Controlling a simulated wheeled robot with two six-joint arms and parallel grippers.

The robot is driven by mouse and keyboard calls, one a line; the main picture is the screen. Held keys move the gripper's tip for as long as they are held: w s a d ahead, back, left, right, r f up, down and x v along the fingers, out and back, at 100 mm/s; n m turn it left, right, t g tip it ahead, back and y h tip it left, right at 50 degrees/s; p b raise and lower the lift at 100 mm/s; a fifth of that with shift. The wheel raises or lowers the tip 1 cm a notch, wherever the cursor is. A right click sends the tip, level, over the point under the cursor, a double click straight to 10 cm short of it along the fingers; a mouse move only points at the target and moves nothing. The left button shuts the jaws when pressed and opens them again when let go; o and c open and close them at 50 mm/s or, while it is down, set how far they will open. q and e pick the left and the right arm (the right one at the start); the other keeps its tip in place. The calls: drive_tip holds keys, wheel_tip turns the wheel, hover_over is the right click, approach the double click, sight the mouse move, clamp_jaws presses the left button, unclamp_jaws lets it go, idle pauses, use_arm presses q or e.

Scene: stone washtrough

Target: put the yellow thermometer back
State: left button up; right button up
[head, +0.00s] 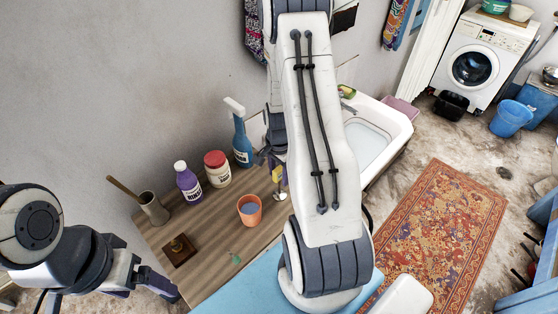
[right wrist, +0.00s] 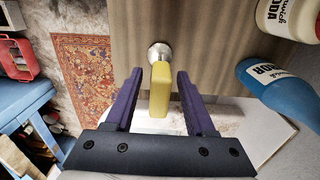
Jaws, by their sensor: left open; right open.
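The yellow thermometer (right wrist: 160,95) has a round silver end (right wrist: 160,54) and lies between the two purple fingers of my right gripper (right wrist: 160,73) in the right wrist view. The fingers are open, with a gap on each side of it. In the head view, only a small part of the thermometer (head: 277,172) shows beside my right arm, near the wooden counter's back right. My right gripper (head: 270,157) is largely hidden by that arm there. My left gripper (head: 165,288) is at the lower left, empty, near the counter's front left edge.
On the wooden counter (head: 205,225) stand an orange cup (head: 249,210), purple bottle (head: 188,182), red-lidded jar (head: 217,169), blue spray bottle (head: 241,140), mortar with pestle (head: 153,208) and brown wooden block (head: 179,250). A white basin (head: 395,118) lies right. The counter's front middle is mostly clear.

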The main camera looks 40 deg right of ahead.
wheel_tip(320, 180, up, 11)
drive_tip(key=shift+r+b, duration=0.1)
drive_tip(key=shift+b, duration=0.85)
drive_tip(key=s+a+r+n, duration=0.1)
drive_tip(key=a+r+n, duration=0.3)
drive_tip(key=a, duration=0.5)
drive_tip(key=a+r+n, duration=0.1)
drive_tip(key=a+n, duration=0.5)
drive_tip(key=a, duration=0.3)
drive_tip(key=s+a+r+n+y, duration=0.1)
drive_tip(key=s+a+r+n, duration=0.2)
drive_tip(key=s+a+n, duration=0.9)
drive_tip(key=s+n, duration=0.2)
drive_tip(key=s, duration=0.1)
drive_tip(key=shift+s+a+r+n, duration=0.15)
drive_tip(key=shift+a+n, duration=0.15)
drive_tip(key=shift+a, duration=0.1)
